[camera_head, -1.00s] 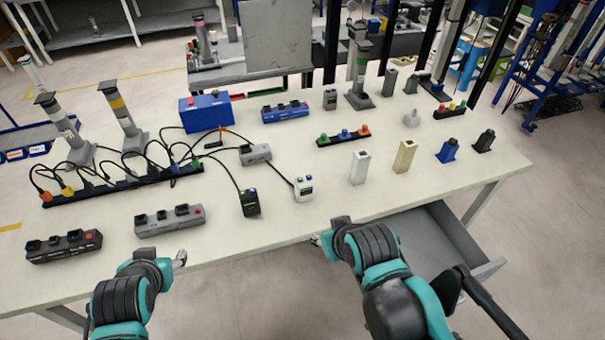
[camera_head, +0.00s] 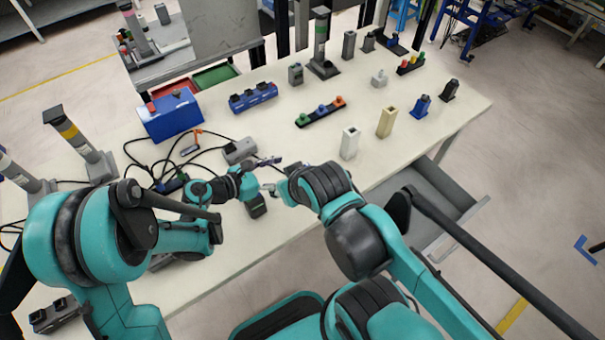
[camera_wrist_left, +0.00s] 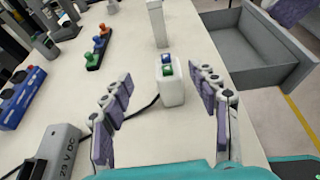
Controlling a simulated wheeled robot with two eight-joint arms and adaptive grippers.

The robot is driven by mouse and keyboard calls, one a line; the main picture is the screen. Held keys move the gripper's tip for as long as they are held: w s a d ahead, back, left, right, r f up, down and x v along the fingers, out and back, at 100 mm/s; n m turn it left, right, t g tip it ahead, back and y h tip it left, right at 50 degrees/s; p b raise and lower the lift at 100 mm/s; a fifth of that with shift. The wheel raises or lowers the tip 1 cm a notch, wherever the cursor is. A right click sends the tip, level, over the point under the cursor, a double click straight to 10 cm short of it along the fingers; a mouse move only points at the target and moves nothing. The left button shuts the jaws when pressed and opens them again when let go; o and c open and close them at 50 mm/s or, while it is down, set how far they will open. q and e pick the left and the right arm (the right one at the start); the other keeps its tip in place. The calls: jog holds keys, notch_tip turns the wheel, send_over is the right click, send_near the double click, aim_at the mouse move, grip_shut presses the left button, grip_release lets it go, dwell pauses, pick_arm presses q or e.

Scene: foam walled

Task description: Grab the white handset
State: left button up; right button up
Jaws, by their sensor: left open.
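A dark cable runs beside the handset. In the head view my left gripper (camera_head: 267,163) is over the table, close to my right gripper (camera_head: 269,188). The right gripper's fingers are too small and covered to judge.
White (camera_head: 349,143) and beige (camera_head: 386,122) posts stand to the right. A grey box (camera_wrist_left: 50,152) and a button strip (camera_wrist_left: 97,48) lie on the left in the wrist view. An open drawer (camera_wrist_left: 245,55) is at the right.

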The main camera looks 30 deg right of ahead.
pick_arm(q)
jog(key=shift+m, duration=0.3)
jog(key=x, duration=0.2)
jog(key=b+x, duration=0.1)
jog(key=x, duration=0.1)
jog(key=f+x, duration=0.1)
jog(key=x, duration=0.1)
jog(key=shift+s+d+f+b, duration=0.1)
jog(key=shift+s+f+b, duration=0.15)
jog(key=shift+s+b, duration=0.15)
jog(key=b+x, duration=0.2)
jog(key=x, duration=0.3)
jog(key=shift+d+f, duration=0.1)
jog(key=shift+d, duration=0.3)
jog(key=shift+a, duration=0.1)
grip_shut()
